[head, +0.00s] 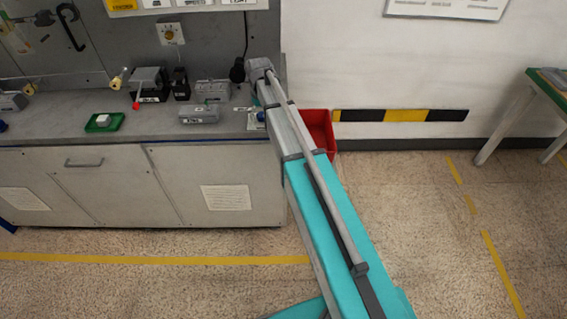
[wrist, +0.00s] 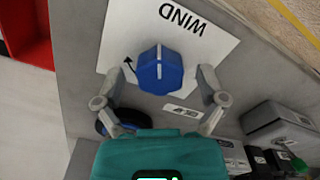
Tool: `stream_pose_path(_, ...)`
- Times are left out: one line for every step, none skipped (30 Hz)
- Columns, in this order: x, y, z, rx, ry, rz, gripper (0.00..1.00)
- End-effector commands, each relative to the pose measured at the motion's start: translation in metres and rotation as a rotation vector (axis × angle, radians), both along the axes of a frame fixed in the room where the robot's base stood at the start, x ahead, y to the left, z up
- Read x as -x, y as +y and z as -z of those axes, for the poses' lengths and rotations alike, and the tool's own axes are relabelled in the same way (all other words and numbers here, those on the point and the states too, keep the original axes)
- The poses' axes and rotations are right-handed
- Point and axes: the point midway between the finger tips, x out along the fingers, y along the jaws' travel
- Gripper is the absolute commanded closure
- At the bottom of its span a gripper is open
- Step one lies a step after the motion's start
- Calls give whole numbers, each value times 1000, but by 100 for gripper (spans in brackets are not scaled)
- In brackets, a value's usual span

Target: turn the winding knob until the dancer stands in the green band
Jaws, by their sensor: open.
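The winding knob (wrist: 160,70) is blue and faceted with a white line across its top. It sits on a white card (wrist: 197,45) marked "WIND" with a black curved arrow. My gripper (wrist: 161,77) is open in the wrist view, with one finger on each side of the knob; a gap shows on both sides. In the head view my arm covers the bench's right end, and I cannot make out the knob or the gripper there. I cannot identify the dancer or a green band in either view.
Grey boxes (head: 199,115) stand on the bench left of my arm. A red bin (head: 321,130) is on the floor right of the bench. The floor at right is mostly clear.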

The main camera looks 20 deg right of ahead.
Motion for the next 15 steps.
stream_pose_path(0,0,0,0,0,-30,10)
stream_pose_path(0,0,0,0,0,-50,10)
stream_pose_path(0,0,0,0,0,-76,10)
stream_pose_path(0,0,0,0,0,-96,10)
stream_pose_path(0,0,0,0,0,-115,10)
stream_pose_path(0,0,0,0,0,-142,10)
stream_pose_path(0,0,0,0,0,-162,10)
stream_pose_path(0,0,0,0,0,-181,10)
stream_pose_path(0,0,0,0,0,-207,10)
stream_pose_path(0,0,0,0,0,-227,10)
stream_pose_path(0,0,0,0,0,-246,10)
stream_pose_path(0,0,0,0,0,-272,10)
stream_pose_path(0,0,-6,0,0,-274,10)
stream_pose_path(0,0,-10,0,0,-272,10)
stream_pose_path(0,0,-14,0,0,-271,10)
